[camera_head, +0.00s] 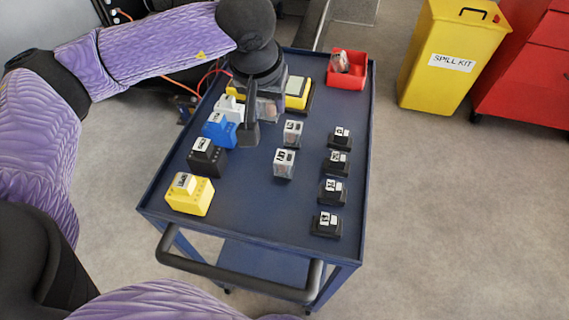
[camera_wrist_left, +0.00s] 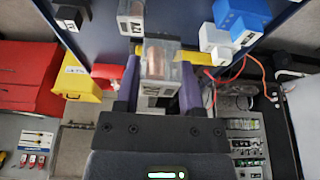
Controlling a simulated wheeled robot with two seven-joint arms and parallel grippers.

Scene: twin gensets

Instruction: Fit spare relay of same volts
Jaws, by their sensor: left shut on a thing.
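My left gripper (camera_head: 256,122) is shut on a clear-cased relay (camera_head: 268,108) above the back left of the blue cart. In the left wrist view the relay (camera_wrist_left: 157,60), with a copper coil and a white label, sits between my gripper's fingers (camera_wrist_left: 159,82). Two more clear relays, a rear one (camera_head: 292,132) and a front one (camera_head: 284,164), stand on the cart top. Black labelled sockets (camera_head: 341,137) (camera_head: 336,162) (camera_head: 332,190) (camera_head: 326,224) form a column on the right. The label writing is too small to read surely. My right gripper is out of view.
On the cart's left stand white (camera_head: 230,107), blue (camera_head: 219,131), black (camera_head: 206,157) and yellow (camera_head: 189,195) blocks. A yellow device (camera_head: 298,92) is partly hidden behind my gripper. A red bin (camera_head: 347,72) holds something at the back right. The cart's front middle is clear.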

